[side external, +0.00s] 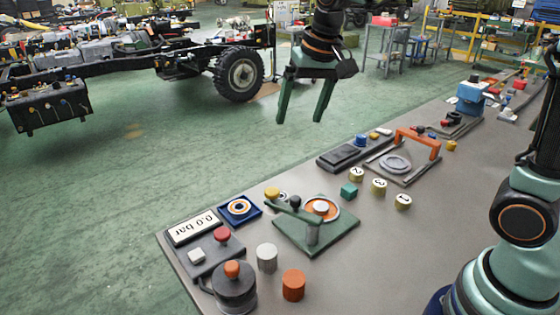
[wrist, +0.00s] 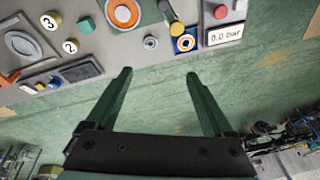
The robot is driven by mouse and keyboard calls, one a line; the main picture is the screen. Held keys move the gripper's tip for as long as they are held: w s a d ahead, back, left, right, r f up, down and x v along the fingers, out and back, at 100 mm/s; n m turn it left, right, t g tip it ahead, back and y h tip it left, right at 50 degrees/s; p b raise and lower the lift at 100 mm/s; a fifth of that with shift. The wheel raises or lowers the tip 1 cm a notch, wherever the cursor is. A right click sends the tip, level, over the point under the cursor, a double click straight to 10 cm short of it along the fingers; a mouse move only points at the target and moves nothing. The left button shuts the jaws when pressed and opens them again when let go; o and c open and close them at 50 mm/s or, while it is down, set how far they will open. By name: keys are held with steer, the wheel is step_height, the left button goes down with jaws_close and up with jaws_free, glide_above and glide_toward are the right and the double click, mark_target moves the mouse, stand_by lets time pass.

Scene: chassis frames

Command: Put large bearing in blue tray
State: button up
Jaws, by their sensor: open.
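The blue tray (side external: 253,214) lies near the table's far left edge, beside the gauge panel. A round ring with white and orange bands (side external: 238,207) shows inside it. The tray also appears at the top of the wrist view (wrist: 176,47). A small grey ring (wrist: 150,43) lies on the table near the tray; I cannot tell whether it is the large bearing. My gripper (side external: 299,119) is open and empty, pointing down in the air beyond the table's far edge.
A green plate with a lever (side external: 345,238) stands right of the tray. An orange-handled fixture (side external: 418,141) and numbered yellow discs (side external: 379,185) lie farther right.

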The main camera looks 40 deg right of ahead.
steer(key=s+d+f+n+t, duration=0.1)
steer(key=s+d+n, duration=0.1)
steer(key=s, duration=0.5)
steer(key=s+d+f+n+t, duration=0.1)
steer(key=s+d+f+n, duration=0.1)
steer(key=s, duration=0.4)
steer(key=shift+s+d, duration=0.15)
steer(key=shift+s, duration=0.2)
steer(key=shift+r, duration=0.1)
stand_by(0.4)
